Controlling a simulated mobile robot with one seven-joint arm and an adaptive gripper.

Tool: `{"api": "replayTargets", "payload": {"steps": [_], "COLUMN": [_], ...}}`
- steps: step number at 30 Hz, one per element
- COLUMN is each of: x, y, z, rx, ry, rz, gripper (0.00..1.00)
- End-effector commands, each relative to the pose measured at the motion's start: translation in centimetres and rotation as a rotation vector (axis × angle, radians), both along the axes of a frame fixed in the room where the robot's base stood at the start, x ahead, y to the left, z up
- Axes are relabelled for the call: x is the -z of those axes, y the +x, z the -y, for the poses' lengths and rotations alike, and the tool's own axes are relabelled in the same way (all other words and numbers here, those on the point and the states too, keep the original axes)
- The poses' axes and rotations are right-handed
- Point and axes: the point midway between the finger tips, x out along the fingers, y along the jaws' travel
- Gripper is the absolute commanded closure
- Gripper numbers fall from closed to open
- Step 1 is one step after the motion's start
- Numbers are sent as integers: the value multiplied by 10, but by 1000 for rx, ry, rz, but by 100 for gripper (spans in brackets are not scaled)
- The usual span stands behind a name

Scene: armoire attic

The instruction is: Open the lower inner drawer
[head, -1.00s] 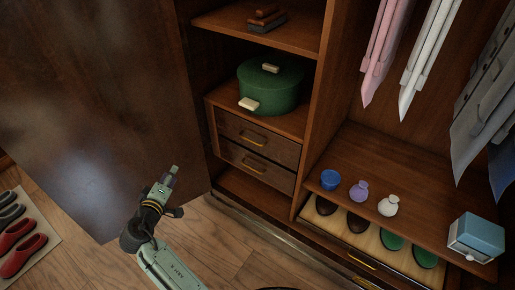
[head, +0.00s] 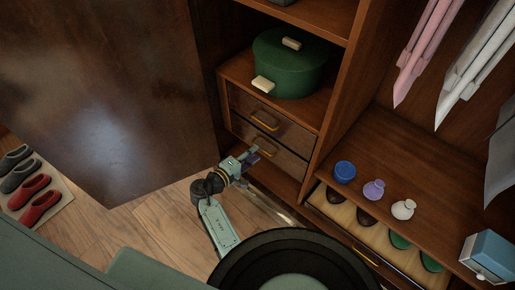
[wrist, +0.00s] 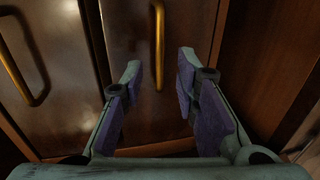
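The lower inner drawer (head: 288,164) is a dark wooden front, shut, under the upper drawer (head: 245,102). In the head view my gripper (head: 256,151) is in front of its left part and hides its handle. In the wrist view my gripper (wrist: 158,85) is open, with two purple-padded fingers apart and nothing between the tips. A brass bar handle (wrist: 159,45) on the lower drawer lies just beyond the gap, its length pointing into the gap. I see no contact with it. The upper drawer's handle (wrist: 14,70) is at the left.
A green lidded pot (head: 288,68) stands on the shelf above the drawers. A pull-out shoe tray (head: 340,212) sits partly open at the right, under a shelf with small jars (head: 374,189). The large dark door (head: 90,90) stands open at the left.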

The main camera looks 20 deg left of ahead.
Motion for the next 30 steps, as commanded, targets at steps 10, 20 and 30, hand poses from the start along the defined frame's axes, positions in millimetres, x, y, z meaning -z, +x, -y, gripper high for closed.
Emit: {"api": "replayTargets", "payload": {"steps": [10, 20, 30], "x": [7, 7, 7], "y": [29, 29, 29], "z": [10, 10, 10], "rx": [-2, -2, -2], "ry": [2, 2, 2], "rz": [0, 0, 0], "gripper": [72, 78, 100]}}
